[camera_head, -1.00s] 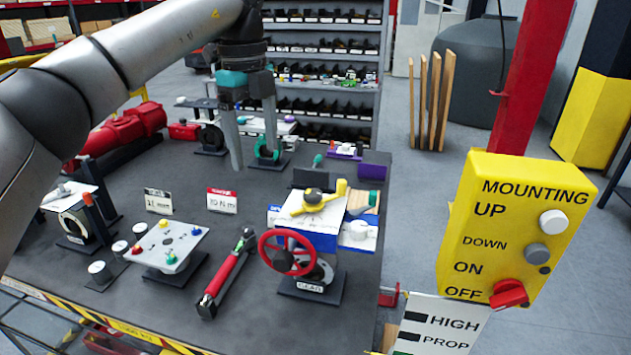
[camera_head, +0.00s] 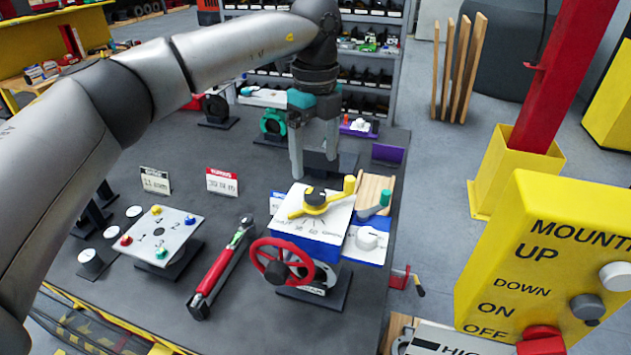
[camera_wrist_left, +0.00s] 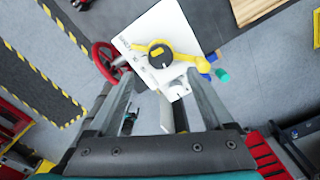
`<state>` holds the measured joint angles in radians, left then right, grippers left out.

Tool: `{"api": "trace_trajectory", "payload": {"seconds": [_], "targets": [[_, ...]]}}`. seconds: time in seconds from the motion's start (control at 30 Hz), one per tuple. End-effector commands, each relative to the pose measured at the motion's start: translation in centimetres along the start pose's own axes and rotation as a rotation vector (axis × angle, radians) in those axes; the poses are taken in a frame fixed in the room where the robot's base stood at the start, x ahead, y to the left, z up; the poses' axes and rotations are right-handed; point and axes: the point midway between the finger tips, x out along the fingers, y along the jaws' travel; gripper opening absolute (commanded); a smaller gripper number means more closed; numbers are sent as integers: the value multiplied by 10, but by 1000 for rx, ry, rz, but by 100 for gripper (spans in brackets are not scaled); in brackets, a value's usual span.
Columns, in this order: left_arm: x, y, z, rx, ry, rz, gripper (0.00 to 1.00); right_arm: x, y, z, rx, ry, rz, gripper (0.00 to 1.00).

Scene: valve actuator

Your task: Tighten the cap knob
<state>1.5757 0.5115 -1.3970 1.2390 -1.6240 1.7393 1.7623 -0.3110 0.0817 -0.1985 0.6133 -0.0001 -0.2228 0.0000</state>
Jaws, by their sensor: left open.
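A white knob (camera_head: 367,238) sits on a white-topped blue block at the right edge of the bench; I cannot tell whether it is the cap knob. Left of it, a tilted white dial plate (camera_head: 330,222) carries a black knob (camera_head: 315,196) with a yellow lever. That black knob also shows in the left wrist view (camera_wrist_left: 160,54), beyond my fingertips. My left gripper (camera_head: 314,166) is open and empty, fingers down, above and behind the dial plate. Its two spread fingers also show in the left wrist view (camera_wrist_left: 161,78). My right gripper is not seen.
A red handwheel (camera_head: 281,262) stands in front of the dial plate. A red-handled tool (camera_head: 220,268) lies to its left, near a plate with coloured knobs (camera_head: 160,237). A yellow control box (camera_head: 545,260) stands front right.

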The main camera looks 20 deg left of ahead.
Motion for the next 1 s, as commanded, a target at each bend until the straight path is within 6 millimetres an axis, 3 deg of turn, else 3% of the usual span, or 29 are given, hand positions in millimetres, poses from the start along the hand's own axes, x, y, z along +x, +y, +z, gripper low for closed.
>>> {"api": "trace_trajectory", "payload": {"seconds": [0.1,0.33,0.5,0.77,1.0], "targets": [[25,1,-1,1,2,4,85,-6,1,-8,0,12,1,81],[60,0,0,0,1,1,85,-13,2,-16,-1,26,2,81],[71,0,0,1,-1,0,85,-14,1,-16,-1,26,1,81],[73,0,0,1,-1,-1,85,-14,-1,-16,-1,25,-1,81],[72,0,0,0,-1,-1,60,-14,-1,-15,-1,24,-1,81]]}}
